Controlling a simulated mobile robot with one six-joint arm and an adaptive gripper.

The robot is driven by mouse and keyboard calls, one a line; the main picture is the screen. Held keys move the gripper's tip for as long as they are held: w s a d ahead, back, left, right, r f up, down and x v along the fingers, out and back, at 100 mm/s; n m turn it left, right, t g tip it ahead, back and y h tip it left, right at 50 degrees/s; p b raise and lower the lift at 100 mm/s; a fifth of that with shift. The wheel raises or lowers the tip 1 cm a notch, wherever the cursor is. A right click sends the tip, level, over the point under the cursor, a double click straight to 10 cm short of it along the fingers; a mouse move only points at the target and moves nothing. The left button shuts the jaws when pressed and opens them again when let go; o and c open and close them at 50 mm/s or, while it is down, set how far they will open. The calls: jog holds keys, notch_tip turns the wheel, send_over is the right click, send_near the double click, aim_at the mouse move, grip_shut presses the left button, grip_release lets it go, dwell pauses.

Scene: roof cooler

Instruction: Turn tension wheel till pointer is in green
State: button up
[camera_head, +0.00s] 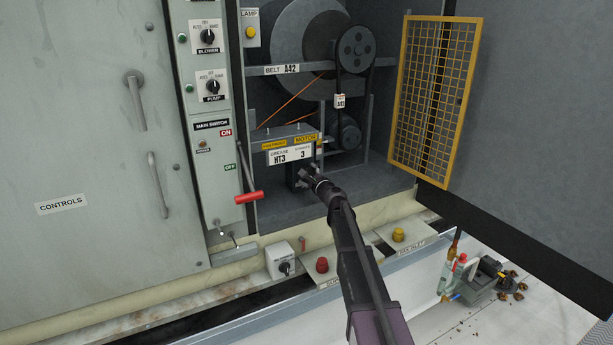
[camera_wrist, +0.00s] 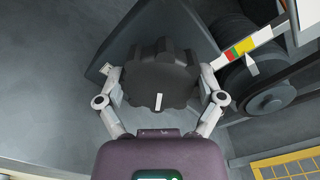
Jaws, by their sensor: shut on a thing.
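In the wrist view the tension wheel (camera_wrist: 160,80) is a dark lobed knob with a white mark on its face, low on that face. My gripper (camera_wrist: 161,88) has one finger on each side of the wheel and is shut on it. A strip with red, green and yellow bands (camera_wrist: 238,49) shows at upper right. A pale pointer (camera_wrist: 252,67) lies just beside the strip, its tip close to the yellow band. In the head view my gripper (camera_head: 309,182) reaches in below the motor plate and hides most of the wheel.
A yellow mesh guard door (camera_head: 432,85) stands open at the right. A red-handled main switch lever (camera_head: 250,196) is at the left of the opening. Red (camera_head: 322,265) and yellow (camera_head: 398,234) buttons sit on the ledge on either side of my arm. Belt pulleys (camera_head: 355,50) are above.

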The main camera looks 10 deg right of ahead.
jog(key=shift+a, duration=0.1)
jog(key=o, duration=0.9)
jog(key=shift+c, duration=0.2)
jog(key=shift+s, duration=0.15)
jog(key=v, duration=1.2)
